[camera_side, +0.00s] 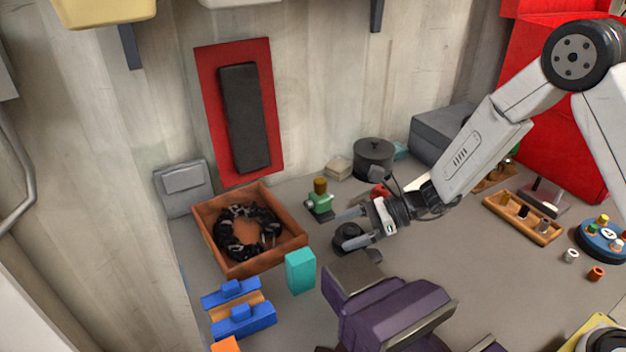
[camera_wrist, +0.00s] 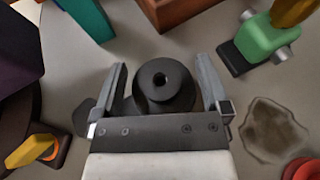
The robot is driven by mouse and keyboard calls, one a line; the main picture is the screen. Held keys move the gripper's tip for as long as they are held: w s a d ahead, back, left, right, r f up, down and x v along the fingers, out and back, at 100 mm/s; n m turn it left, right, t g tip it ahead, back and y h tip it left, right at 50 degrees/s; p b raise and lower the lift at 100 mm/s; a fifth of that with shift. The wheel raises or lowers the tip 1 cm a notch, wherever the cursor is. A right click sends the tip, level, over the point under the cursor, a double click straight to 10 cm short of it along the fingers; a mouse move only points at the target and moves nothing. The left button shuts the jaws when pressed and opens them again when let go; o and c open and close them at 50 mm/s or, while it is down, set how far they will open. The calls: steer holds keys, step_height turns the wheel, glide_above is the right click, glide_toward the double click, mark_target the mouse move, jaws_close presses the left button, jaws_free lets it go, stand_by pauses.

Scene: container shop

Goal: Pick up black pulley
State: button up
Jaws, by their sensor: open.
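The black pulley (camera_wrist: 166,84) stands on the grey bench top, a round stepped piece with a hole in its top. It also shows in the side view (camera_side: 346,236), partly hidden by my gripper. My gripper (camera_wrist: 160,76) is open, with one finger on each side of the pulley in the wrist view. In the side view my gripper (camera_side: 352,229) is low over the bench at the pulley. I cannot tell whether the fingers touch it. The pulley's lower near part is hidden behind the gripper body.
A green block with a yellow-brown top (camera_side: 320,198) and a teal block (camera_side: 300,271) stand close by. An orange-brown box (camera_side: 285,252) of black parts is at left. A purple and grey object (camera_side: 395,315) is in front. A black pot (camera_side: 373,160) stands behind.

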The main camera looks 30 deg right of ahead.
jaws_close()
stand_by(0.4)
steer(key=shift+r, duration=0.75)
steer(key=s+d+r, duration=0.3)
steer(key=s+r, duration=0.8)
steer(key=s, duration=0.2)
steer(key=shift+s+d+r, duration=0.25)
steer(key=shift+d+r, duration=0.05)
steer(key=shift+d, duration=0.05)
